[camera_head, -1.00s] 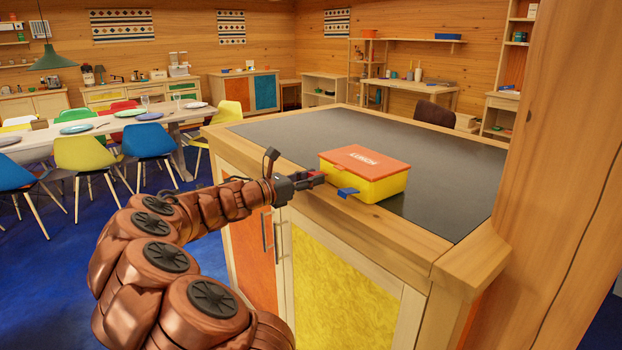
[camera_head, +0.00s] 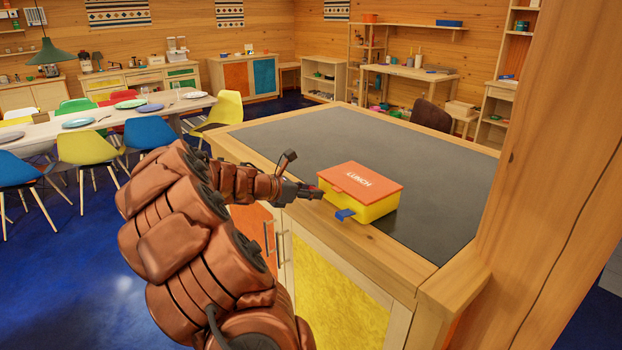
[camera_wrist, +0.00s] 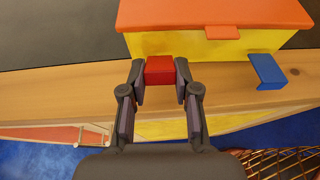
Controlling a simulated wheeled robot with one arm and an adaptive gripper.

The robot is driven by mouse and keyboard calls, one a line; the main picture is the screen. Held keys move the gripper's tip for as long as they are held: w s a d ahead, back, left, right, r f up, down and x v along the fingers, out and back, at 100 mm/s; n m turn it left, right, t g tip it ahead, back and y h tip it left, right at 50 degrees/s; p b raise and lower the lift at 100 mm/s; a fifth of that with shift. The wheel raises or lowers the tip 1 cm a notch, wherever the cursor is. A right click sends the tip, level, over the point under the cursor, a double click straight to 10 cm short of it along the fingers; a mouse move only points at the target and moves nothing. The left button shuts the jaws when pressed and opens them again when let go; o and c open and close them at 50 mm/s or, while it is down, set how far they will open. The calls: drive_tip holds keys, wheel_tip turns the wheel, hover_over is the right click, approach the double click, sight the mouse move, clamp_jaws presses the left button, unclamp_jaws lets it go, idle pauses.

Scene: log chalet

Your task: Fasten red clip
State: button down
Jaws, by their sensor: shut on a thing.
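The lunch box (camera_head: 382,206) has a yellow body and an orange-red lid (camera_head: 362,180) marked LUNCH. It stands near the counter's edge, lid down over the body. My gripper (camera_head: 314,192) is at the box's left front corner. In the wrist view, my gripper (camera_wrist: 160,76) is shut on the red clip (camera_wrist: 159,71), a small block at the front wall's lower left. The fingers hide the clip's sides. The blue clip (camera_wrist: 267,72) sticks outward from the front wall on the right, clear of the lid; it also shows in the head view (camera_head: 345,214). An orange lid tab (camera_wrist: 223,32) overhangs the wall.
The counter has a dark top (camera_head: 420,150) and a wooden rim (camera_head: 400,252); the top is clear behind and right of the box. A wooden post (camera_head: 545,170) rises at right. A dining table (camera_head: 30,136) with chairs stands at left.

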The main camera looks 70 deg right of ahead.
drive_tip(key=shift+s+d+r+t+y+p, duration=0.15)
drive_tip(key=shift+r+t+y+p, duration=0.7)
drive_tip(key=shift+p, duration=1.4)
drive_tip(key=shift+d+t+y+p, duration=0.25)
drive_tip(key=shift+y+p, duration=0.5)
drive_tip(key=shift+p, duration=0.25)
drive_tip(key=shift+s+d+r+t+y+p, duration=0.25)
drive_tip(key=shift+t+y, duration=0.3)
drive_tip(key=shift+y, duration=0.35)
drive_tip(key=shift+s+d+r+t+y+p, duration=0.15)
drive_tip(key=shift+d+t+y+p, duration=0.1)
drive_tip(key=shift+t+y, duration=0.5)
drive_tip(key=shift+y, duration=0.35)
drive_tip(key=c, duration=0.8)
unclamp_jaws()
drive_tip(key=shift+c, duration=0.2)
drive_tip(key=v, duration=1.2)
